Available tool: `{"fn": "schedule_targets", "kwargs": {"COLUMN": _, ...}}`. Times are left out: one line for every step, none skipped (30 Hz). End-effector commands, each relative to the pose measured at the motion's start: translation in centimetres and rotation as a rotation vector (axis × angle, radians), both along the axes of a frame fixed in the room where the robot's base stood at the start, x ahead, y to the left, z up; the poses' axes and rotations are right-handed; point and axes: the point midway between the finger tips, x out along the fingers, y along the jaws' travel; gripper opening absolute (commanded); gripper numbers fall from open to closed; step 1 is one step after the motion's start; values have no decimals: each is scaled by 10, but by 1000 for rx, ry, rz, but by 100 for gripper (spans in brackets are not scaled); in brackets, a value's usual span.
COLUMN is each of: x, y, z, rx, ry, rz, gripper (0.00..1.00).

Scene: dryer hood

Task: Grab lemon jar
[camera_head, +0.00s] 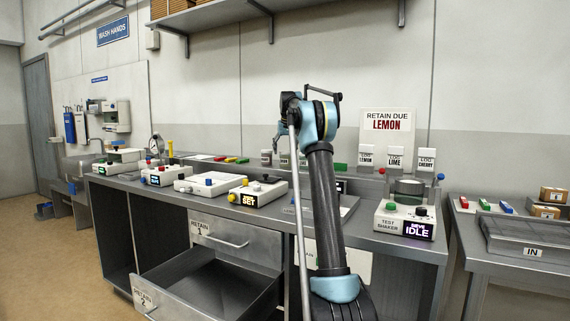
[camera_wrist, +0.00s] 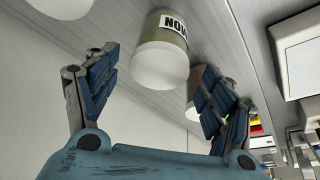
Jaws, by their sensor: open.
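In the wrist view a pale jar (camera_wrist: 160,62) has a white label with upside-down black letters, partly cut off, that fit the end of "LEMON". It stands on a grey metal surface. My gripper (camera_wrist: 158,88) is open, with one blue-padded finger on each side of the jar in the picture; I see no clear contact. In the head view small labelled jars (camera_head: 266,158) stand in a row at the back of the counter, their labels too small to read. My arm hides part of that row, and the fingers are not clear there.
Other pale jars (camera_wrist: 62,6) stand beside the lemon jar. A sign (camera_head: 387,121) reads "RETAIN DUE LEMON", above log boxes (camera_head: 366,157). The test shaker (camera_head: 404,217) shows "IDLE". The lower drawer (camera_head: 210,285) is pulled open and its visible inside is empty; the Retain 1 drawer (camera_head: 232,240) is shut.

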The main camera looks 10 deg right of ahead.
Motion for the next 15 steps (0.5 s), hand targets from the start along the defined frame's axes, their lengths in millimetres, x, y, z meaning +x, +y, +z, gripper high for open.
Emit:
{"fn": "schedule_targets", "kwargs": {"x": 2, "y": 0, "z": -5, "rx": 0, "ry": 0, "rz": 0, "gripper": 75}}
{"fn": "schedule_targets", "kwargs": {"x": 3, "y": 0, "z": -7, "rx": 0, "ry": 0, "rz": 0, "gripper": 75}}
{"fn": "schedule_targets", "kwargs": {"x": 4, "y": 0, "z": -9, "rx": 0, "ry": 0, "rz": 0, "gripper": 75}}
{"fn": "schedule_targets", "kwargs": {"x": 4, "y": 0, "z": -11, "rx": 0, "ry": 0, "rz": 0, "gripper": 75}}
{"fn": "schedule_targets", "kwargs": {"x": 5, "y": 0, "z": -12, "rx": 0, "ry": 0, "rz": 0, "gripper": 75}}
{"fn": "schedule_targets", "kwargs": {"x": 5, "y": 0, "z": -13, "rx": 0, "ry": 0, "rz": 0, "gripper": 75}}
{"fn": "schedule_targets", "kwargs": {"x": 5, "y": 0, "z": -14, "rx": 0, "ry": 0, "rz": 0, "gripper": 75}}
{"fn": "schedule_targets", "kwargs": {"x": 6, "y": 0, "z": -15, "rx": 0, "ry": 0, "rz": 0, "gripper": 75}}
{"fn": "schedule_targets", "kwargs": {"x": 6, "y": 0, "z": -17, "rx": 0, "ry": 0, "rz": 0, "gripper": 75}}
{"fn": "schedule_targets", "kwargs": {"x": 7, "y": 0, "z": -19, "rx": 0, "ry": 0, "rz": 0, "gripper": 75}}
{"fn": "schedule_targets", "kwargs": {"x": 8, "y": 0, "z": -22, "rx": 0, "ry": 0, "rz": 0, "gripper": 75}}
{"fn": "schedule_targets", "kwargs": {"x": 9, "y": -1, "z": -26, "rx": 0, "ry": 0, "rz": 0, "gripper": 75}}
{"fn": "schedule_targets", "kwargs": {"x": 10, "y": -1, "z": -30, "rx": 0, "ry": 0, "rz": 0, "gripper": 75}}
{"fn": "schedule_targets", "kwargs": {"x": 11, "y": -1, "z": -34, "rx": 0, "ry": 0, "rz": 0, "gripper": 75}}
{"fn": "schedule_targets", "kwargs": {"x": 13, "y": -1, "z": -39, "rx": 0, "ry": 0, "rz": 0, "gripper": 75}}
